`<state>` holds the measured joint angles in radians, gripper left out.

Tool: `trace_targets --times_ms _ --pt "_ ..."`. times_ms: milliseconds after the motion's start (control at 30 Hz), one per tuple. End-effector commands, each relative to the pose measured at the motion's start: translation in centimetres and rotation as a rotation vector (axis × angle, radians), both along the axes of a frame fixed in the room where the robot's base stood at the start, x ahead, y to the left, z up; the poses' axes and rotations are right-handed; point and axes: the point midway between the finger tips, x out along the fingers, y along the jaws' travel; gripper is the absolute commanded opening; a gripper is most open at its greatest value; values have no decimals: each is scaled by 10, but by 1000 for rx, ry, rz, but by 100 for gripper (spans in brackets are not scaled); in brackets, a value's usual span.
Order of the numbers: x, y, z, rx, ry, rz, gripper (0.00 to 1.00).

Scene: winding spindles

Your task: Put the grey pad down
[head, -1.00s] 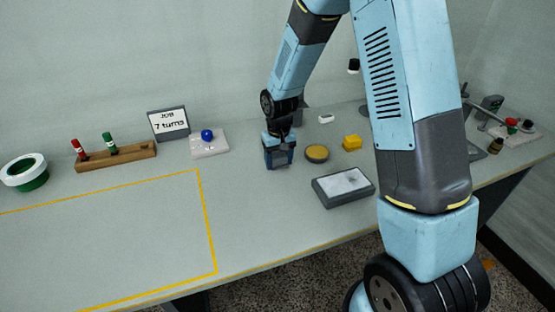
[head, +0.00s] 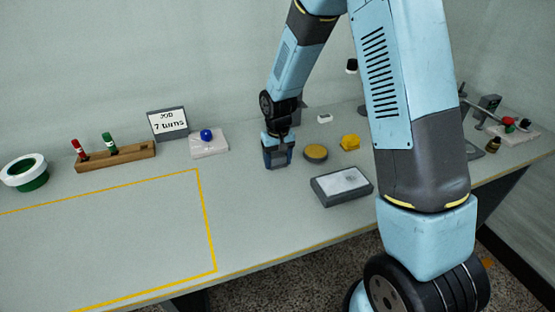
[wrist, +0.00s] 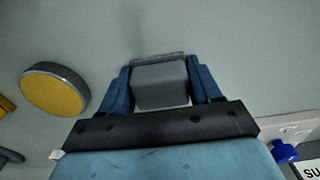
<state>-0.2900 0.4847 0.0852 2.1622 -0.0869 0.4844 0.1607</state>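The grey pad (wrist: 160,84) is a grey block with a thin lighter edge at its far side, seen in the wrist view between the two blue fingers. My gripper (wrist: 159,75) is shut on it, one finger on each side. In the head view my gripper (head: 278,153) points down low over the table, left of a round yellow-topped disc. The pad is mostly hidden there by the fingers. Whether its underside touches the table is hard to tell.
The yellow disc (head: 316,152), a yellow block (head: 350,142) and a grey tray with a pale top (head: 341,186) lie to the right. A white pad with a blue knob (head: 209,145) and a job sign (head: 169,123) stand left. The yellow-outlined area (head: 110,230) is clear.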

Motion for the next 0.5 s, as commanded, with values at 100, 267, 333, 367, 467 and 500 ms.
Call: trace_targets --times_ms 100,267,333,367,467,500 --pt "-7 -2 -8 -6 20 0 87" --pt "-7 -2 10 -6 20 0 88" --pt "-6 -2 23 -5 16 0 88" --pt "-5 -2 29 -5 16 0 88" --pt "-4 -1 50 -4 13 0 88" --pt "-4 -1 59 -4 12 0 88"
